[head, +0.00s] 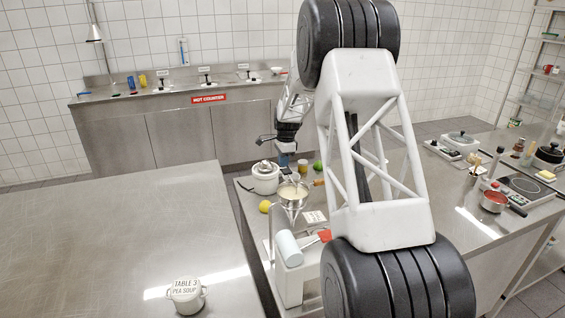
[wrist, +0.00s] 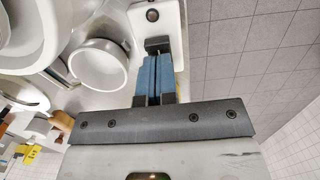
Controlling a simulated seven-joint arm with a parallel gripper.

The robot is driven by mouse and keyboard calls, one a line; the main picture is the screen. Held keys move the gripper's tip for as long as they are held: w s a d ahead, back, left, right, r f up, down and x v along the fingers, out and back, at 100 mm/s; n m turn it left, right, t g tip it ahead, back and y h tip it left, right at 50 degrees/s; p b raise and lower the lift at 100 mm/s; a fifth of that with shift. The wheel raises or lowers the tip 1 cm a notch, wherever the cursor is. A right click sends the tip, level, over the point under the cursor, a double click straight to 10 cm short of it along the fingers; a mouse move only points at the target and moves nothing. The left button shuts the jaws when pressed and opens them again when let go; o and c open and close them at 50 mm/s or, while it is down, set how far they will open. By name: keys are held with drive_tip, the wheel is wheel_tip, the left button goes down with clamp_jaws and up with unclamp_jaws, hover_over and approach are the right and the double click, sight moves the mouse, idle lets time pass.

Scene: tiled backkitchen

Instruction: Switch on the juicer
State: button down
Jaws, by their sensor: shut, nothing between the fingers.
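The juicer (head: 265,180) is a squat white machine with a metal top. It stands at the far left corner of the right-hand steel counter in the head view. A white panel with a small dark round button (wrist: 152,15) lies just beyond the fingertips. It looks like part of the juicer, but I cannot tell whether the fingers touch it. A white round cup (wrist: 98,65) is left of the fingers.
A strainer bowl (head: 292,194) on a stand is right of the juicer. A lemon (head: 265,206) lies in front, and a green fruit (head: 317,166) lies behind.

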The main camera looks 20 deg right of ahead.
drive_tip(key=shift+r, duration=0.15)
wheel_tip(320, 180, up, 14)
drive_tip(key=d, duration=0.2)
drive_tip(key=shift+f, duration=0.2)
idle(0.5)
drive_tip(key=shift+a, duration=0.2)
drive_tip(key=shift+a+y, duration=0.4)
drive_tip(key=shift+a, duration=0.05)
drive_tip(key=shift+f, duration=0.15)
idle(0.5)
drive_tip(key=f, duration=0.4)
drive_tip(key=a+f, duration=0.1)
drive_tip(key=f, duration=0.4)
drive_tip(key=a+f, duration=0.1)
drive_tip(key=f, duration=0.3)
drive_tip(key=shift+f, duration=0.25)
drive_tip(key=shift+f, duration=0.1)
